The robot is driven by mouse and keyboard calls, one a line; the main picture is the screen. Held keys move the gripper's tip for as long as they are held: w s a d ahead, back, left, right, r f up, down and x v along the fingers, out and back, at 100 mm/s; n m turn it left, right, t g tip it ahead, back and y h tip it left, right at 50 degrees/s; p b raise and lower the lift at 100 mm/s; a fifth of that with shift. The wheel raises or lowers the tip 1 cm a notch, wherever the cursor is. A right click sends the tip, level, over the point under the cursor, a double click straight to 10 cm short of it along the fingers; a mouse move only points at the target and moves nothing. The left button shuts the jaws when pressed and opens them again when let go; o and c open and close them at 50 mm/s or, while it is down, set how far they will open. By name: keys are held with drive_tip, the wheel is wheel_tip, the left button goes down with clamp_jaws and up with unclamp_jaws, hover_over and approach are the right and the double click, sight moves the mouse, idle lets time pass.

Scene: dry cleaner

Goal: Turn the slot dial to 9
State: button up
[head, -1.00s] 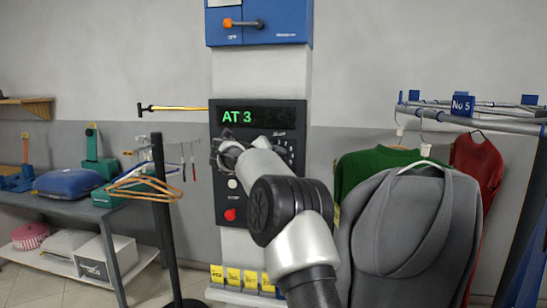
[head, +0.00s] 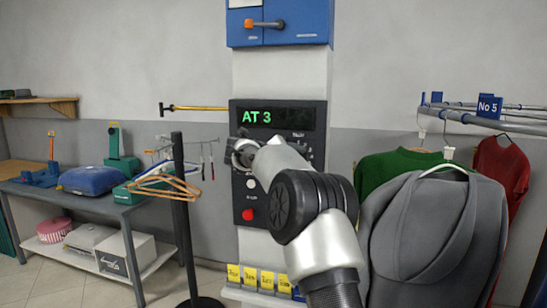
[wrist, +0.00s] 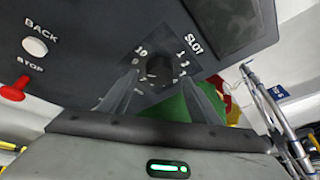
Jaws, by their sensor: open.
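The slot dial (wrist: 158,68) is a dark round knob on the black control panel (head: 237,125). In the wrist view it sits beside the word SLOT, with numbers around it; its pointer is too dark to read. The panel display (head: 257,117) reads "AT 3" in green. My gripper (wrist: 163,84) is open, with its two fingers on either side of the dial in the wrist view; I cannot tell whether they touch it. In the head view my gripper (head: 243,152) is at the panel, and my arm hides the dial.
A white BACK button (wrist: 35,46) and a red STOP button (wrist: 14,88) are on the same panel. A black post with wooden hangers (head: 165,187) stands to the left. A rail with a grey hooded garment (head: 430,235) is close on the right.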

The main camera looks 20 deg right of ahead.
drive_tip(key=v, duration=1.5)
drive_tip(key=shift+s+b, duration=0.15)
drive_tip(key=shift+b, duration=0.3)
drive_tip(key=shift+a, duration=0.1)
